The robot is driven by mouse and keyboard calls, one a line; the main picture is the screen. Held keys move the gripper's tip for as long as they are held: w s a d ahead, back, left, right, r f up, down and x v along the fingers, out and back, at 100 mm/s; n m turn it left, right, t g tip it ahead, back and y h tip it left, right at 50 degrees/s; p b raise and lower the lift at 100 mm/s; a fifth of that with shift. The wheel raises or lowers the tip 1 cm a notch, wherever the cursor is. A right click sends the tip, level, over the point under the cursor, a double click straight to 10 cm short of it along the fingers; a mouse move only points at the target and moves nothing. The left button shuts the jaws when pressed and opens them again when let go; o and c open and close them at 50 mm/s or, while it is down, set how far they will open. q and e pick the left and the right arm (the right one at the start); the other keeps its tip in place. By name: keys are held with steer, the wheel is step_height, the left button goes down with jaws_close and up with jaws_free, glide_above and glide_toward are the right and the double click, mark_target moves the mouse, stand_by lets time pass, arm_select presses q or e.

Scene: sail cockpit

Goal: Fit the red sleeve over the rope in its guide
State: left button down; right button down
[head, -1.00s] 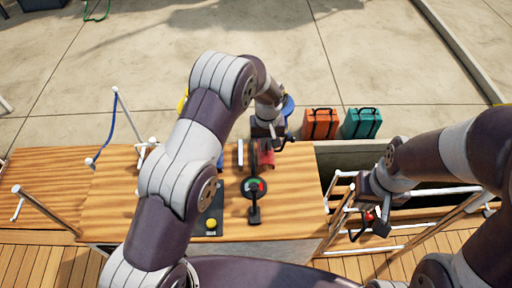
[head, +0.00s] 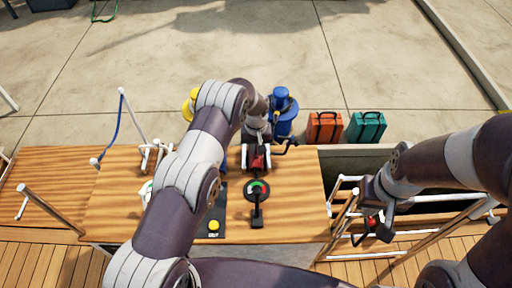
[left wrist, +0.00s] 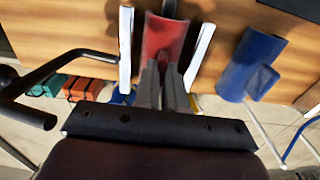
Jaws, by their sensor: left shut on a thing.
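The red sleeve (left wrist: 165,38) is a curved trough-like piece, held in my left gripper (left wrist: 168,88). My left gripper shows in the head view (head: 258,146) over the wooden top, above the black round dial. The sleeve (head: 259,162) lies between the two white rails of the guide (left wrist: 125,48). A short dark piece, possibly the rope (left wrist: 169,8), shows at the sleeve's far end. I cannot tell whether the sleeve is seated or just above. My right gripper (head: 372,222) is at the right, off the wooden top, by a small red thing; its jaw opening is unclear.
A blue trough-like piece (left wrist: 252,65) sits beside the guide. A black dial with a handle (head: 257,190) and a yellow button (head: 213,225) are on the wooden top. A blue winch-like post (head: 283,112), an orange case (head: 325,127) and a teal case (head: 366,126) stand beyond its edge.

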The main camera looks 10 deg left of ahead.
arm_select(q)
steer(key=c, duration=1.2)
jaws_free()
steer(key=shift+f, duration=0.1)
step_height(320, 180, up, 12)
steer(key=s+a+r+m, duration=0.1)
steer(key=s+a+r, duration=0.3)
steer(key=s+r, duration=0.5)
steer(key=shift+m+t, duration=0.7)
steer(key=shift+m, duration=0.1)
steer(key=s+a, duration=0.1)
steer(key=s, duration=0.5)
steer(key=s+a+r, duration=0.1)
steer(key=s, duration=0.5)
steer(key=s+r, duration=0.1)
steer(key=s, duration=0.5)
steer(key=shift+s+a, duration=0.1)
steer(key=shift+a, duration=0.3)
